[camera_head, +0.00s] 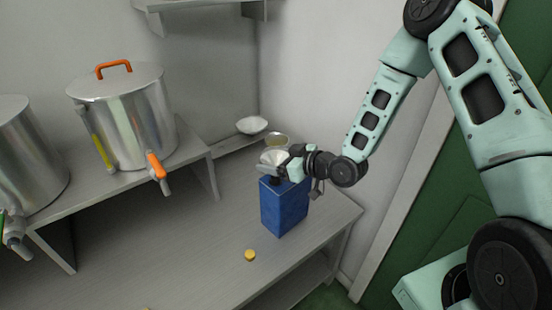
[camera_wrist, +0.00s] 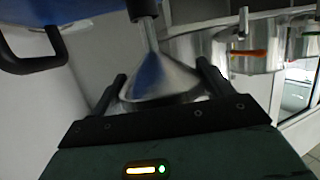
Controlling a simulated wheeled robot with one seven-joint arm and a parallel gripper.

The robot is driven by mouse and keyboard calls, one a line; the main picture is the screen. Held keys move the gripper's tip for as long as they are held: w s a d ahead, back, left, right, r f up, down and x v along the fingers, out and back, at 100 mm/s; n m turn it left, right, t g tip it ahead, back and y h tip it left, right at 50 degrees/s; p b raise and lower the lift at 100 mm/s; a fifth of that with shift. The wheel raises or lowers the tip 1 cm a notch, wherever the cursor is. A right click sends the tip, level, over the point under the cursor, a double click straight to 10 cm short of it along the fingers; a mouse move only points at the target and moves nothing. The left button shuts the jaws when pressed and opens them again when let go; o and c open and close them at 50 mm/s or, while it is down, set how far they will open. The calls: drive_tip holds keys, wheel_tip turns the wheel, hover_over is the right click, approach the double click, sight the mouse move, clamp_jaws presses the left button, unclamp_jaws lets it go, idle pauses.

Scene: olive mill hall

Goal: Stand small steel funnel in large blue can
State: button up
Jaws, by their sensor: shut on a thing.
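The small steel funnel (camera_head: 274,157) is upright above the top of the large blue can (camera_head: 284,208) in the head view. My gripper (camera_head: 286,160) is shut on its cone from the right side. In the wrist view, which is upside down, the two fingers (camera_wrist: 160,88) flank the cone of the funnel (camera_wrist: 165,78). Its spout runs to the black neck (camera_wrist: 141,8) of the blue can (camera_wrist: 92,14). The spout tip is hidden there, so it seems to be in the mouth; how deep I cannot tell.
A yellow cap (camera_head: 250,255) lies on the grey bench (camera_head: 190,255) in front of the can. Two steel tanks (camera_head: 125,115) with taps stand on a raised shelf at left. A white bowl-like piece (camera_head: 252,125) and a yellowish one (camera_head: 277,140) are behind the can.

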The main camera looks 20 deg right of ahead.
drive_tip(key=shift+f+b, duration=1)
drive_tip(key=shift+f, duration=0.2)
drive_tip(key=o, duration=0.9)
drive_tip(key=shift+o, duration=0.2)
drive_tip(key=p+v, duration=0.6)
drive_tip(key=v, duration=1.1)
drive_tip(key=shift+s, duration=0.2)
drive_tip(key=shift+d+r, duration=0.1)
drive_tip(key=shift+r, duration=0.05)
